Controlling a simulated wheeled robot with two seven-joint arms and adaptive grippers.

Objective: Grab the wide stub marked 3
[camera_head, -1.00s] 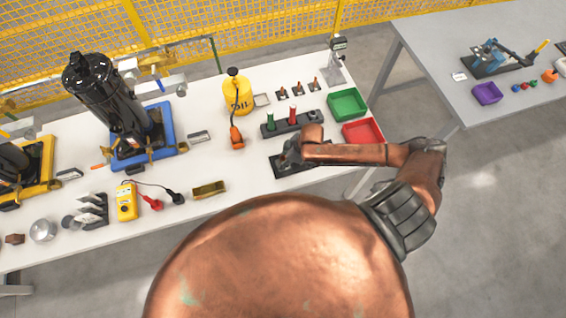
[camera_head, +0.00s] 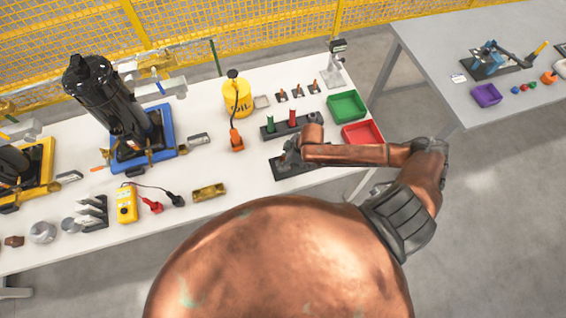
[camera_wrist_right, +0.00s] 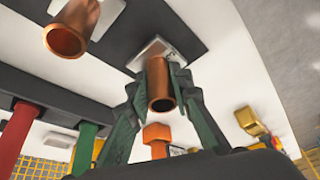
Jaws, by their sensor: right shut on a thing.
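My right gripper (camera_wrist_right: 160,88) is shut on a copper stub (camera_wrist_right: 158,78), an open-ended tube, with one green finger on each side. The stub stands at a white label plate (camera_wrist_right: 151,52) on a dark base. A second copper stub (camera_wrist_right: 70,32) stands apart to its left and looks larger in this view. I cannot read a number on either label. In the head view my right gripper (camera_head: 290,154) is at the dark stub base (camera_head: 285,170) near the table's front edge, and my arm hides the stubs. My left gripper is not in view.
Behind my right gripper is a dark rack (camera_head: 278,131) with green and red upright pieces. A red bin (camera_head: 361,133) and a green bin (camera_head: 347,106) stand to the right. The yellow oil can (camera_head: 236,98) stands behind.

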